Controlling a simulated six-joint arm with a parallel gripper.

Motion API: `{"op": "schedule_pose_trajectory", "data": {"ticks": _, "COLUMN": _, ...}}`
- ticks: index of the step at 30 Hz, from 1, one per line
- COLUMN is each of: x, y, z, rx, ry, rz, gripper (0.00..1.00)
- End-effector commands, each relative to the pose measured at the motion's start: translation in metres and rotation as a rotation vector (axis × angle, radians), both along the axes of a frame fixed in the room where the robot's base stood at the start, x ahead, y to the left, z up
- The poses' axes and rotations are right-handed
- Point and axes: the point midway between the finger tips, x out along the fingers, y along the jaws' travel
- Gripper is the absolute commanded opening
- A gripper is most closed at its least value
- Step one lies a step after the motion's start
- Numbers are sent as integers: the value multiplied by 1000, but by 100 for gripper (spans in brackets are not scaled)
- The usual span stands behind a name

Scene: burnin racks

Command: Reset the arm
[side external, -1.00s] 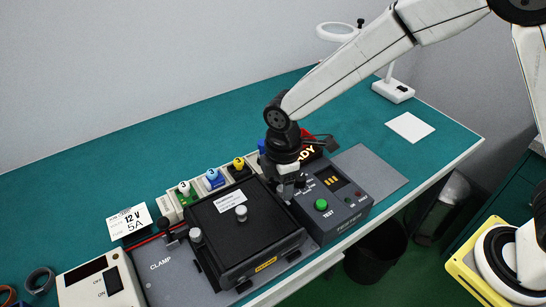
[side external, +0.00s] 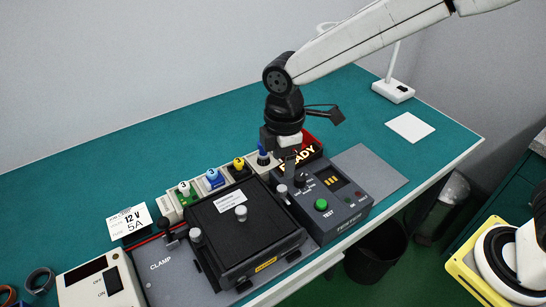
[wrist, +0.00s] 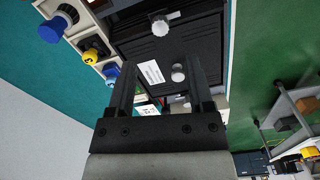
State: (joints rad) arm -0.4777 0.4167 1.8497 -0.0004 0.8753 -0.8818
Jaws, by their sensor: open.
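My gripper (side external: 285,165) is above the back right corner of the black lidded fixture (side external: 225,245), near the tester. In the wrist view my gripper (wrist: 163,80) shows two dark fingers spread apart with nothing held between them. The black fixture (wrist: 150,45) lies below and beyond the fingers, with a white label and silver knobs on it. The tester (side external: 330,200) stands right of the fixture, with a green button, a dark knob and a lit amber display.
A power supply (side external: 100,283) is front left. The teal bench (side external: 90,190) is clear at the back.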

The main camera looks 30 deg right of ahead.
Motion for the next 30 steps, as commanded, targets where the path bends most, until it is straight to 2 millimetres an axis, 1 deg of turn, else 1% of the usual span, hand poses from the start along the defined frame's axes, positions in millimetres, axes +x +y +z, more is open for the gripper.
{"op": "schedule_pose_trajectory", "data": {"ticks": 4, "x": -1, "y": -9, "z": -1, "rx": 3, "ry": -6, "rz": -45, "gripper": 67}}
{"op": "schedule_pose_trajectory", "data": {"ticks": 7, "x": -3, "y": -24, "z": -1, "rx": 10, "ry": -17, "rz": -125, "gripper": 67}}
{"op": "schedule_pose_trajectory", "data": {"ticks": 11, "x": -10, "y": -54, "z": -4, "rx": 24, "ry": -43, "rz": -294, "gripper": 67}}
{"op": "schedule_pose_trajectory", "data": {"ticks": 13, "x": -16, "y": -74, "z": -6, "rx": 35, "ry": -60, "rz": -411, "gripper": 67}}
{"op": "schedule_pose_trajectory", "data": {"ticks": 17, "x": -33, "y": -113, "z": -11, "rx": 60, "ry": -95, "rz": -655, "gripper": 67}}
{"op": "schedule_pose_trajectory", "data": {"ticks": 18, "x": -40, "y": -125, "z": -13, "rx": 70, "ry": -105, "rz": -733, "gripper": 67}}
{"op": "schedule_pose_trajectory", "data": {"ticks": 21, "x": -58, "y": -151, "z": -17, "rx": 92, "ry": -133, "rz": -920, "gripper": 67}}
{"op": "schedule_pose_trajectory", "data": {"ticks": 25, "x": -80, "y": -178, "z": -23, "rx": 121, "ry": -164, "rz": -1130, "gripper": 67}}
{"op": "schedule_pose_trajectory", "data": {"ticks": 27, "x": -90, "y": -187, "z": -25, "rx": 135, "ry": -176, "rz": -1217, "gripper": 67}}
{"op": "schedule_pose_trajectory", "data": {"ticks": 30, "x": -100, "y": -196, "z": -28, "rx": 149, "ry": -189, "rz": -1302, "gripper": 67}}
